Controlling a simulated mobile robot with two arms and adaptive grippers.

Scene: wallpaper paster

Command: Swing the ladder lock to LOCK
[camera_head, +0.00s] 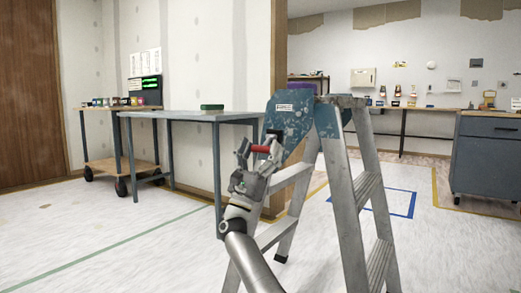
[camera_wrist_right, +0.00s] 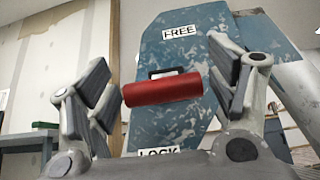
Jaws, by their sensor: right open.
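The stepladder (camera_head: 344,170) stands opened out, with a worn blue plate at its top. The ladder lock shows as a red cylindrical handle (camera_wrist_right: 164,90) on that plate (camera_wrist_right: 185,55). The FREE label (camera_wrist_right: 179,32) is above the handle and the LOCK label (camera_wrist_right: 158,152) is below it, partly hidden by my gripper. The handle lies nearly level, between the two labels. My right gripper (camera_head: 254,148) is open, with the red handle between its fingers in the wrist view (camera_wrist_right: 165,95). I cannot tell whether the fingers touch it. My left gripper is not in view.
A grey worktable (camera_head: 185,114) with a green box (camera_head: 212,107) stands left of the ladder. A wheeled cart (camera_head: 125,168) is farther left. A dark blue cabinet (camera_head: 488,155) stands at right. The floor at front left is clear.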

